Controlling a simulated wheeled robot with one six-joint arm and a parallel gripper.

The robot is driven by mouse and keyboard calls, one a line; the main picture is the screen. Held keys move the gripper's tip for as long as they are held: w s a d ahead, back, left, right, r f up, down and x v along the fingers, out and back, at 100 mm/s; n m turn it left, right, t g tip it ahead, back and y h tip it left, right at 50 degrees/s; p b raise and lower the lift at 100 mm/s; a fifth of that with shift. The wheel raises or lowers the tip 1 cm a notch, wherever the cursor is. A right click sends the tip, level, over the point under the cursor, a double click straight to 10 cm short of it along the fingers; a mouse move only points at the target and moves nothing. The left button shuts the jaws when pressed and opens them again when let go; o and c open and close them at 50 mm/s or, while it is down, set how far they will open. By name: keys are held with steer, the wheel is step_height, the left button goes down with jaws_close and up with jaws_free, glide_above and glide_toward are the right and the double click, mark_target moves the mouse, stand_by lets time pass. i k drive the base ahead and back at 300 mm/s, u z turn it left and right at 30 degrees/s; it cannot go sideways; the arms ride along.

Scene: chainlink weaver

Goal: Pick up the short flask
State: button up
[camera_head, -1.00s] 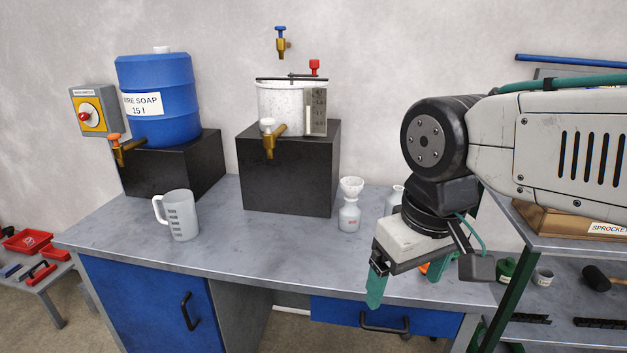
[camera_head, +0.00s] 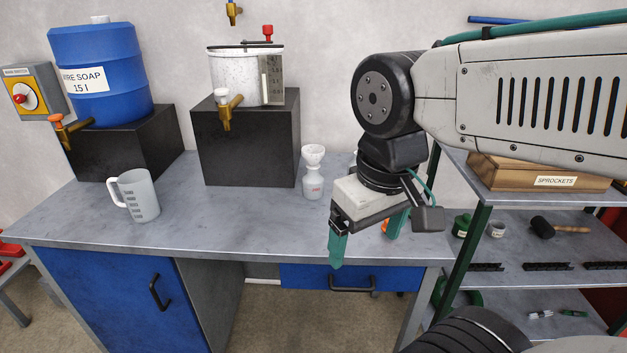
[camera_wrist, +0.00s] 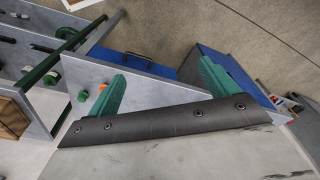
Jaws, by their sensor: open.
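A small white flask (camera_head: 313,188) with a red mark and a funnel-like top stands upright on the grey bench (camera_head: 255,215), in front of the black block's right side. I cannot tell for sure whether it is the short flask. A second white bottle, partly visible earlier, is now hidden behind my arm. My gripper (camera_head: 367,240) is open and empty, near the bench's front edge, to the right of the flask and nearer the camera. In the wrist view its green fingers (camera_wrist: 163,72) stand wide apart with no flask between them.
A white measuring jug (camera_head: 136,196) stands at the left of the bench. A blue soap barrel (camera_head: 100,75) and a white tank (camera_head: 238,78) sit on black blocks. A shelf rack (camera_head: 530,232) stands at the right. An orange object (camera_head: 385,226) is partly hidden by my gripper. The bench's middle is clear.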

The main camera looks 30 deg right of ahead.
mark_target(312, 182)
steer(key=z, duration=3.3)
steer(key=k, duration=1.15)
steer(key=u, duration=2.1)
steer(key=i, duration=0.5)
steer(key=u, duration=0.05)
